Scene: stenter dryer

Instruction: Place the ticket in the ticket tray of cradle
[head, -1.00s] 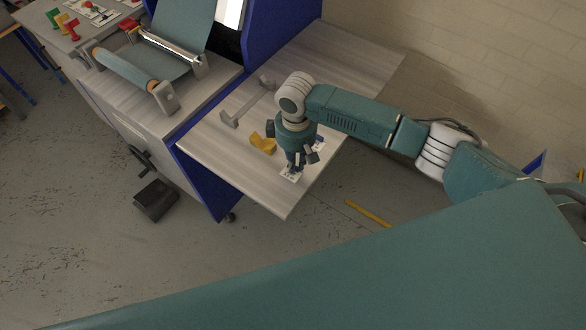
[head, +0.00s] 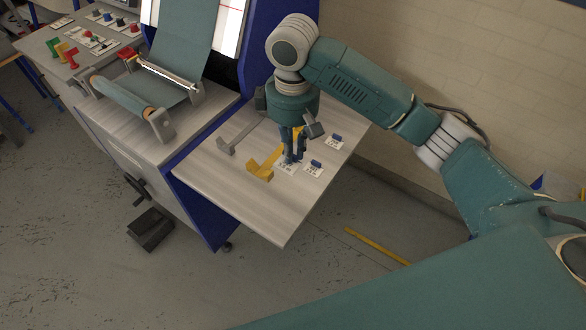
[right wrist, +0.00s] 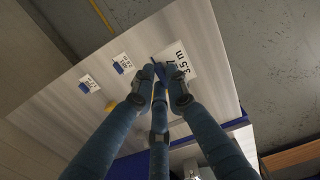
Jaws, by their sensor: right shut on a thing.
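My right gripper (head: 292,156) is shut on a white ticket (head: 286,169) with a blue tab. In the right wrist view the ticket (right wrist: 182,62) reads "3.5 m", and the fingertips grip its blue tab. The ticket appears to be held above the wooden side table. A yellow bracket-like holder (head: 261,172) lies beside it on the left, its far part partly hidden by the gripper. A grey bracket-like holder (head: 226,147) is farther left. I cannot tell which part is the cradle's ticket tray. My left gripper is not in view.
Two other blue-tabbed tickets (head: 313,170) (head: 334,142) lie on the side table (head: 270,220), whose front part is bare. A fabric roller (head: 125,95) is on the machine at left. A black pedal (head: 150,230) is on the floor.

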